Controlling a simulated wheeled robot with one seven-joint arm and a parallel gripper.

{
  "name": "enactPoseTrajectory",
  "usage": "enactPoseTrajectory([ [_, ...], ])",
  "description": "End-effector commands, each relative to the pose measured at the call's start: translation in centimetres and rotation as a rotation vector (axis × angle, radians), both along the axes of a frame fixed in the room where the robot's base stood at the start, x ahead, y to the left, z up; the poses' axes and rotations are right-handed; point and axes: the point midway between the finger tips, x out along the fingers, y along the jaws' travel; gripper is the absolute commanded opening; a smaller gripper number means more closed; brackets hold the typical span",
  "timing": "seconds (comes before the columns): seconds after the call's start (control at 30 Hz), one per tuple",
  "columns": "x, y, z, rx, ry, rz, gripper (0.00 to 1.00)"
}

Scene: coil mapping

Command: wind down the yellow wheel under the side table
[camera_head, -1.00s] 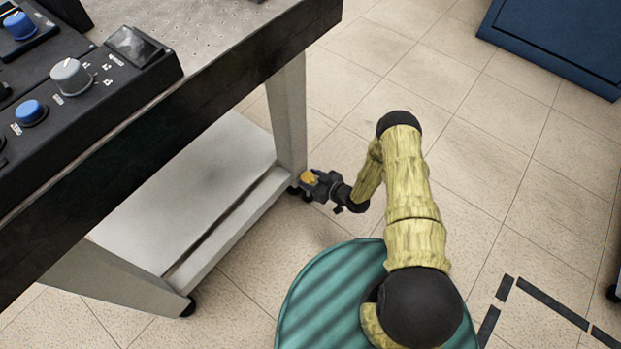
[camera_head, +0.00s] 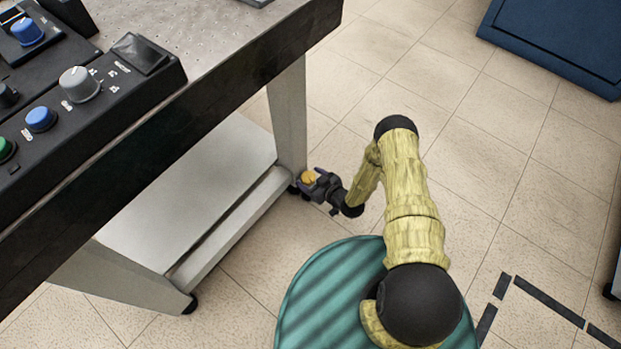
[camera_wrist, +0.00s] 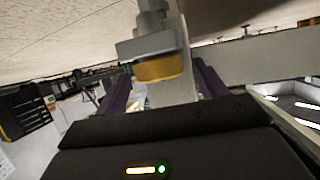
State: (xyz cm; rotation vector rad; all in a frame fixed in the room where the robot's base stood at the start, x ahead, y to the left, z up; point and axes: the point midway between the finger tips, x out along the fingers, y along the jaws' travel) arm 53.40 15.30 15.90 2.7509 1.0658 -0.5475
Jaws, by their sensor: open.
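The yellow wheel (camera_head: 308,177) is at the foot of the side table's right leg, near the floor. In the wrist view, which looks upside down, the yellow wheel (camera_wrist: 162,69) hangs under a grey bracket (camera_wrist: 150,45). My gripper (camera_head: 320,187) is at the wheel in the head view. In the wrist view my gripper (camera_wrist: 160,88) is open, with a dark finger on each side of the wheel. Whether either finger touches the wheel I cannot tell. The side table (camera_head: 225,70) stands at the left with a white lower shelf (camera_head: 190,195).
A black control panel (camera_head: 100,100) with knobs sits on the table's left part. A dark blue object (camera_head: 555,45) stands at the back right. Dark tape (camera_head: 550,305) marks the floor at the lower right. Tiled floor (camera_head: 480,130) is free right of the table.

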Motion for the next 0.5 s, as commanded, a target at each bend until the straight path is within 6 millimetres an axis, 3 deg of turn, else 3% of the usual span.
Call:
enactPoseTrajectory([
  [0.23,-1.6,-1.5,1.2,0.000,0.002,-0.002,0.71],
  [0.5,-5.2,-4.8,3.3,-0.001,0.003,-0.002,0.71],
])
